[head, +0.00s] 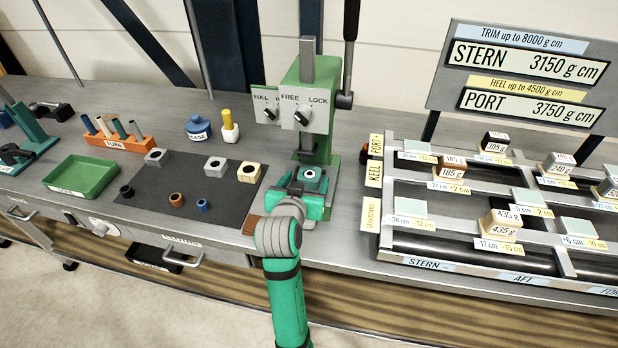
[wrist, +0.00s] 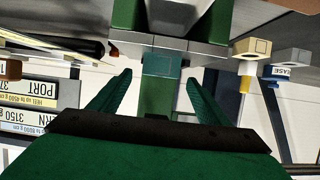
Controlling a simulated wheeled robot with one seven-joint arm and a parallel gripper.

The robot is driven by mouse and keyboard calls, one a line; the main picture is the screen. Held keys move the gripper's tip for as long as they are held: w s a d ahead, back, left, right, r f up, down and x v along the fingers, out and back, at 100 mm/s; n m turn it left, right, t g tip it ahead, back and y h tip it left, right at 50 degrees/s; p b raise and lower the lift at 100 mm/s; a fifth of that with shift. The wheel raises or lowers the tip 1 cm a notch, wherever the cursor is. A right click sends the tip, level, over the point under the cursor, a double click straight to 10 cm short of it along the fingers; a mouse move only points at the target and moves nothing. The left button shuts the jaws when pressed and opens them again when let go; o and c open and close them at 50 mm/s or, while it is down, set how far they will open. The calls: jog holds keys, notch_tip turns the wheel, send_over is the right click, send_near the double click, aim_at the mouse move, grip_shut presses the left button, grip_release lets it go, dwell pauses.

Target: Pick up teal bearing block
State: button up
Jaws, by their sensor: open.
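The teal bearing block (head: 311,183) sits at the base of the green press, under its ram, with a light ring and dark hole on its top. In the wrist view the teal block (wrist: 161,64) lies just beyond and between my fingertips. My gripper (head: 300,193) is at the front of the press, and its two fingers show open and empty in the wrist view (wrist: 158,84). I cannot tell whether the fingertips overlap the block's sides. My arm hides part of the press's front.
The green press (head: 318,139) has a FREE/LOCK panel and a tall lever. Left are a dark mat (head: 221,173) with several blocks and bushings, a green tray (head: 82,177) and an orange tube rack (head: 118,144). Right is a weight rack (head: 470,262) below a sign (head: 530,75).

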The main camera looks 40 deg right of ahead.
aim_at(310, 171)
jog(key=x, duration=0.3)
jog(key=shift+d, duration=0.15)
jog(key=c, duration=1.5)
jog(key=shift+o, duration=0.2)
jog(key=shift+w+r, duration=0.1)
jog(key=shift+r, duration=0.15)
